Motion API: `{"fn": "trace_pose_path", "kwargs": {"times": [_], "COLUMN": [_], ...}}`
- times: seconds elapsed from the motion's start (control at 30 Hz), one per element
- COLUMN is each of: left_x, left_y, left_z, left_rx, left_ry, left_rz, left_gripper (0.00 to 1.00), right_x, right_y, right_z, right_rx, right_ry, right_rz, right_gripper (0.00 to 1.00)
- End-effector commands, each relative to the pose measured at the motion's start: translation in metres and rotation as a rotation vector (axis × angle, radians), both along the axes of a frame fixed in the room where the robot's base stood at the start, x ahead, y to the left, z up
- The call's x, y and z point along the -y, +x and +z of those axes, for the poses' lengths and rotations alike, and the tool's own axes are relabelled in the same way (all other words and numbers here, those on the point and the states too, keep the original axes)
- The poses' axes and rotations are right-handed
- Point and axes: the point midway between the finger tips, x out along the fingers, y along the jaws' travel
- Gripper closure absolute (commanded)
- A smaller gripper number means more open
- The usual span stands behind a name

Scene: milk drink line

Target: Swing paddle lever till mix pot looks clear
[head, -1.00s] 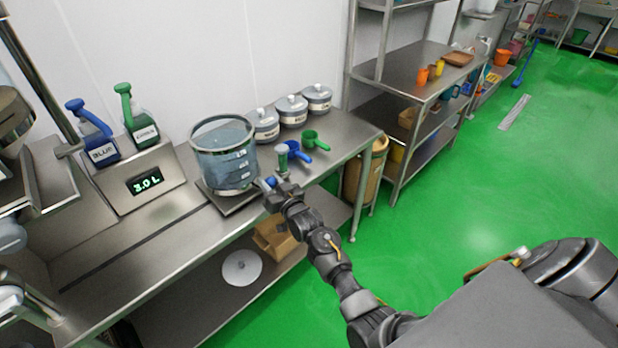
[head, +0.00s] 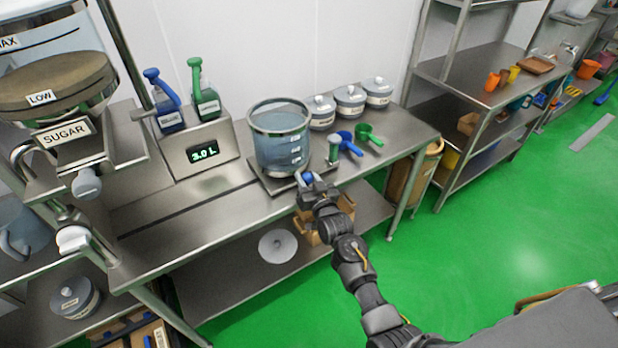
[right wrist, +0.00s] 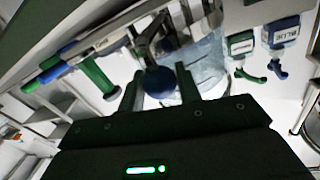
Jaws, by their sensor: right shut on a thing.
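The mix pot (head: 281,150) is a clear round vessel with a metal rim and white marks on its side, standing on a flat plate on the steel bench. Its contents look pale blue; I cannot tell if they are fully clear. My right gripper (head: 310,184) is at the pot's front right, low by the bench edge. In the right wrist view my right gripper (right wrist: 160,88) is shut on the blue ball knob (right wrist: 161,80) of the paddle lever, with a finger on each side. The pot (right wrist: 205,65) shows behind the knob. My left gripper is out of view.
A blue scoop (head: 346,143) and a green scoop (head: 368,134) lie right of the pot, before lidded tubs (head: 350,100). A display box (head: 203,153) reads 3.0 L, with blue and green bottles above. A sugar dispenser (head: 62,135) stands at left. Green floor is free at right.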

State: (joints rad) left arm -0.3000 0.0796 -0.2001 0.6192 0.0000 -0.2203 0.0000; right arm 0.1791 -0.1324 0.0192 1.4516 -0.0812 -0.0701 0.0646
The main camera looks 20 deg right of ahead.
Motion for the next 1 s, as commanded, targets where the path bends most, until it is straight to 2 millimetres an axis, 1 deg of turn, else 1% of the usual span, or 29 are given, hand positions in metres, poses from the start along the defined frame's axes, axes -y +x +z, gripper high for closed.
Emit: {"fn": "trace_pose_path", "kwargs": {"times": [0.03, 0.13, 0.17, 0.2, 0.47, 0.57, 0.67, 0.9, 1.0], "left_x": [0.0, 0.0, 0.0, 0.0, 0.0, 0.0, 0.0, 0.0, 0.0], "left_y": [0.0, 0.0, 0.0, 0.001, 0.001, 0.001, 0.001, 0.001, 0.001], "left_z": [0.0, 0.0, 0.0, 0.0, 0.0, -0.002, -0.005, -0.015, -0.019], "left_rx": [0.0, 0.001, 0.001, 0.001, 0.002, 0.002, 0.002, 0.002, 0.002], "left_ry": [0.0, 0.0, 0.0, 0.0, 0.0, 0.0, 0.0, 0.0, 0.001], "left_rz": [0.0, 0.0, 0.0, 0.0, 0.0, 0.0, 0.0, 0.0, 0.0], "left_gripper": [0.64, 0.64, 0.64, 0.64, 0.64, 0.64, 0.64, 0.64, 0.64], "right_x": [-0.003, -0.003, -0.003, -0.003, 0.0, 0.0, 0.001, 0.005, 0.006], "right_y": [0.0, 0.0, 0.0, 0.0, -0.001, -0.006, -0.02, -0.068, -0.085], "right_z": [0.0, 0.0, 0.0, 0.0, 0.0, -0.001, -0.002, -0.003, -0.002], "right_rx": [-0.001, -0.001, -0.001, -0.001, 0.0, 0.001, -0.001, 0.0, -0.001], "right_ry": [0.001, 0.0, 0.0, 0.001, 0.0, 0.0, 0.0, -0.001, -0.001], "right_rz": [0.006, 0.007, 0.007, 0.007, 0.002, 0.001, 0.002, 0.003, 0.004], "right_gripper": [1.0, 1.0, 0.62, 0.59, 0.59, 0.59, 0.59, 0.59, 0.59]}}
